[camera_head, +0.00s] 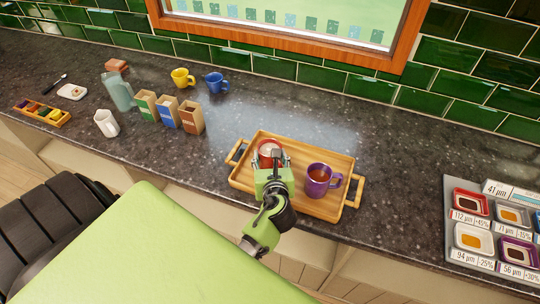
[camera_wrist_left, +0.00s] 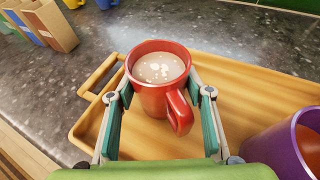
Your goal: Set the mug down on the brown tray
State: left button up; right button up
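The red mug (camera_wrist_left: 158,95) holds a pale drink with white spots on top and stands upright, its handle towards my wrist. In the head view the mug (camera_head: 268,150) shows over the left part of the brown wooden tray (camera_head: 240,178). My left gripper (camera_head: 270,160) has its fingers on either side of the mug, and their tips appear to press on its wall in the left wrist view (camera_wrist_left: 160,82). The mug's base is partly hidden, so I cannot tell if it touches the tray. My right gripper is not in view.
A purple mug (camera_head: 317,184) with a brown drink stands on the tray's right part. Several cartons (camera_head: 168,112), a jug (camera_head: 117,92), a yellow mug (camera_head: 182,77) and a blue one (camera_head: 216,82) are further left. A sample tray (camera_head: 456,222) lies at the right.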

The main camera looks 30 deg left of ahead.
pick_arm(q)
jog(key=shift+o, duration=1.3)
jog(key=shift+r, duration=0.1)
jog(key=shift+s+d, duration=0.1)
jog(key=shift+s, duration=0.05)
jog(key=v, duration=1.1)
jog(key=shift+s+d+r, duration=0.2)
jog(key=shift+s, duration=0.1)
grip_shut()
